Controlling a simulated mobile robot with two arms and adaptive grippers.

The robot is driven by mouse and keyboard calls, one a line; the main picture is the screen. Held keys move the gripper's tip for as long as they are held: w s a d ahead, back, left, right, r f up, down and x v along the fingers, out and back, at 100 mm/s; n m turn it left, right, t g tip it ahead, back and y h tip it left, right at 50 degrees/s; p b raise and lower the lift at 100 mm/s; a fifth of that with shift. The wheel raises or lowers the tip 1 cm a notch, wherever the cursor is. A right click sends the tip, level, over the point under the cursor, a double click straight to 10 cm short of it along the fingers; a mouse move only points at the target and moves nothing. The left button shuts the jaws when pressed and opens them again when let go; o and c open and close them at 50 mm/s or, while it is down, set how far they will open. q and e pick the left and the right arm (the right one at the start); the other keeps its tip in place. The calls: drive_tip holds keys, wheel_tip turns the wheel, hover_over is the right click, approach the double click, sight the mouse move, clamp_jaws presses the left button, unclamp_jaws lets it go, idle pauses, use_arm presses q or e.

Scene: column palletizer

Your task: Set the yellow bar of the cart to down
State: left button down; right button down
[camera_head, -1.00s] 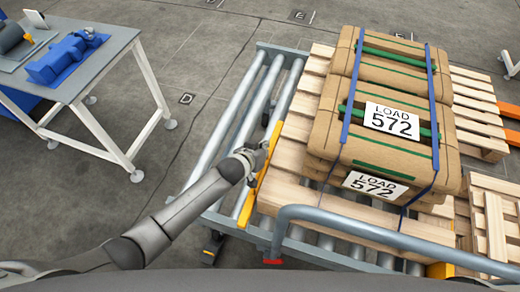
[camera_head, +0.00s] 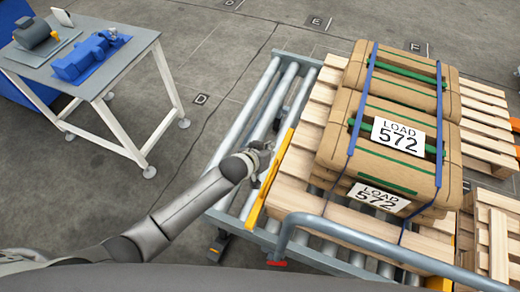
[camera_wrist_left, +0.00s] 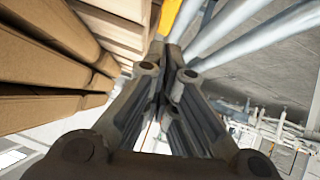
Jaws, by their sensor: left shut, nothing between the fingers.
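The yellow bar (camera_head: 273,178) runs along the left side of the wooden pallet, on the roller cart (camera_head: 237,128). It slants from upper right to lower left in the head view. My left gripper (camera_head: 265,163) is shut and empty, right beside the bar's middle on its left side and overlapping it in the picture. I cannot tell whether they touch. In the left wrist view, the shut fingers (camera_wrist_left: 168,62) point toward the yellow bar (camera_wrist_left: 171,14), whose end shows at the top. My right gripper is not in view.
The pallet (camera_head: 284,197) bears strapped brown packages (camera_head: 375,165) labelled LOAD 572. A grey tube rail (camera_head: 350,233) curves across the cart's near end. A work table (camera_head: 130,62) with blue items stands at the left. Floor between table and cart is clear.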

use_arm(q)
drive_tip(key=v, duration=0.7)
drive_tip(key=shift+w+r, duration=0.2)
drive_tip(key=shift+r, duration=0.25)
drive_tip(key=s+a+r+g+y, duration=0.1)
drive_tip(key=s+a+g+y, duration=0.15)
drive_tip(key=s+a, duration=0.75)
drive_tip(key=s+a+r+g+y, duration=0.1)
drive_tip(key=s+a+g+y, duration=0.15)
drive_tip(key=s+a, duration=0.8)
drive_tip(key=s+d+f+g, duration=0.1)
drive_tip(key=s+d+f, duration=0.1)
drive_tip(key=f, duration=1.1)
drive_tip(key=s+d+f+g, duration=0.1)
drive_tip(key=s+d+f, duration=0.15)
drive_tip(key=f, duration=0.95)
drive_tip(key=s+a+f+g, duration=0.1)
drive_tip(key=s+a+f, duration=0.2)
drive_tip(key=s+f, duration=1.4)
drive_tip(key=shift+a, duration=0.2)
